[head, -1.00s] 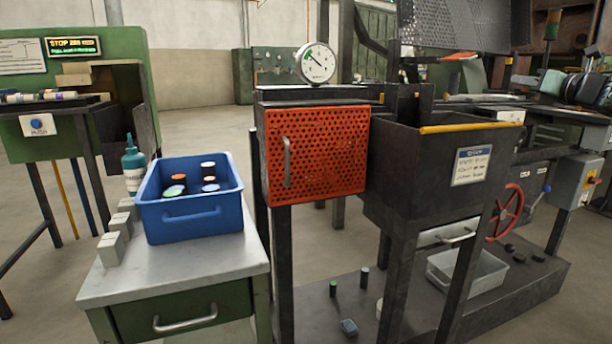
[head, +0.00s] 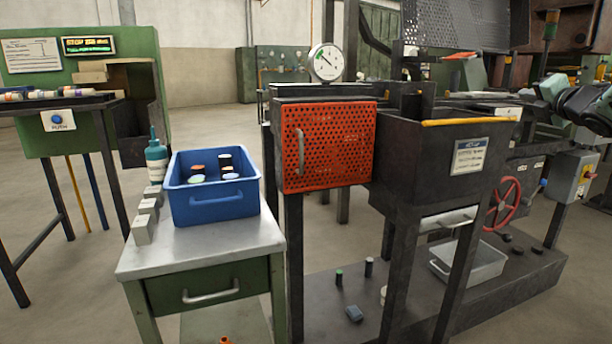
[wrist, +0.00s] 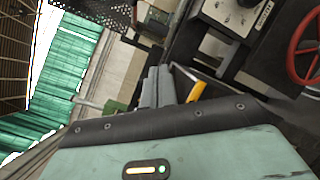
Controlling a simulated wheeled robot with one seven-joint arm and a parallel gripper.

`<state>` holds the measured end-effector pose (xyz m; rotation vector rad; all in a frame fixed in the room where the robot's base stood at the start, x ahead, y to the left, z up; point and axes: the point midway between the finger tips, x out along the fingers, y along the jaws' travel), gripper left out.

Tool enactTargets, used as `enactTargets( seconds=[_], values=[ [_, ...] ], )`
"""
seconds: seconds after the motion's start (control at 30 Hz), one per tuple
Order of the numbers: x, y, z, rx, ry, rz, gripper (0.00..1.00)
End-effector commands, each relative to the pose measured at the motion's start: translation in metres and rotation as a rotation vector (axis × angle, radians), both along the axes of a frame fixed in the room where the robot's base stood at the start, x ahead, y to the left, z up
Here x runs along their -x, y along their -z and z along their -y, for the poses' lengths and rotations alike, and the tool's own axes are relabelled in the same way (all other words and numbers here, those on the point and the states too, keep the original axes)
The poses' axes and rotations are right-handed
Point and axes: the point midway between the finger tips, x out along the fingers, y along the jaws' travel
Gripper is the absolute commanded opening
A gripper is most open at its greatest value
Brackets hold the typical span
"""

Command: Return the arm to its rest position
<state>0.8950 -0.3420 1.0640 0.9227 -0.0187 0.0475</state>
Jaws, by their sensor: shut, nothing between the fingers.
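My gripper (wrist: 158,88) shows in the wrist view as two grey fingers beyond the pale green hand. The fingers lie together, shut, with nothing seen between them. In the head view, pale green and dark parts of my arm show at the right edge, raised above the machine. The fingertips cannot be made out there.
A dark hopper (head: 437,165) with a yellow front rim and an orange perforated door (head: 335,148) stand in the middle. A red handwheel (head: 504,204) is at right. A blue bin (head: 214,207) with several cylinders sits on a metal-topped cabinet (head: 185,258). Open floor lies behind.

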Motion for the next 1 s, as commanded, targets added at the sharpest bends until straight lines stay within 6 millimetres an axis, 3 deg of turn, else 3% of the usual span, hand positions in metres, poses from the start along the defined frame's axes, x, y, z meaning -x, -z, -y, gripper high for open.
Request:
enactTargets(
  seconds=[0.17, 0.27, 0.5, 0.7, 0.93, 0.97, 1.0],
  values=[
    [0.026, 0.048, -0.019, -0.442, 0.144, -0.134, 0.00],
    [0.057, 0.094, -0.043, -0.772, 0.274, -0.249, 0.00],
    [0.167, 0.204, -0.123, -1.410, 0.671, -0.530, 0.00],
    [0.269, 0.263, -0.179, -1.696, 1.034, -0.689, 0.00],
    [0.372, 0.300, -0.222, -1.841, 1.421, -0.772, 0.00],
    [0.382, 0.302, -0.231, -1.837, 1.449, -0.790, 0.00],
    [0.382, 0.298, -0.253, -1.788, 1.406, -0.853, 0.00]
  ],
)
